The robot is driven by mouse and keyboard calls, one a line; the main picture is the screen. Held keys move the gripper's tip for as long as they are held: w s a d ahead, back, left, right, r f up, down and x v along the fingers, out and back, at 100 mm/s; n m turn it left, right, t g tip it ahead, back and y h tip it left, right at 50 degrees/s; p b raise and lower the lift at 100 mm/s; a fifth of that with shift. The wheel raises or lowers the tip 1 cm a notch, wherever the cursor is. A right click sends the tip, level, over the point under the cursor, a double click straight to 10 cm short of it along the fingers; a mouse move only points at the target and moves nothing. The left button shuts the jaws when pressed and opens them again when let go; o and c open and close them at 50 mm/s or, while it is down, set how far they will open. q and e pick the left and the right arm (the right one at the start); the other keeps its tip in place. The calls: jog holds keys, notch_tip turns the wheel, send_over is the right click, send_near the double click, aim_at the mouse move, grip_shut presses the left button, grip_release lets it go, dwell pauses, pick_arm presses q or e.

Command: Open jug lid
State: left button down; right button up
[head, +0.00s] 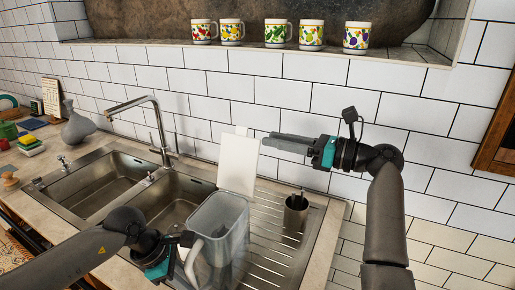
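A clear grey jug (228,228) with a white handle (193,262) stands at the right of the sink, on the drainer side. A flat white panel (238,165) with a small tab on top stands upright at the jug's back rim. I cannot tell if it is the raised lid or a separate board behind. My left gripper (184,243) is at the handle; its fingers are mostly hidden, so its grip is unclear. My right gripper (270,142) is in the air right of the panel, pointing left, seen edge-on. Nothing shows in it, but any finger gap is unclear.
The double sink (110,185) and tall tap (158,125) are to the left. Several patterned mugs (276,33) stand on the ledge above. A wooden cabinet (498,140) is at the right edge.

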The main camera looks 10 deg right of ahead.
jog(key=shift+s+d, duration=0.45)
jog(key=shift+d, duration=0.15)
jog(key=shift+c, duration=0.4)
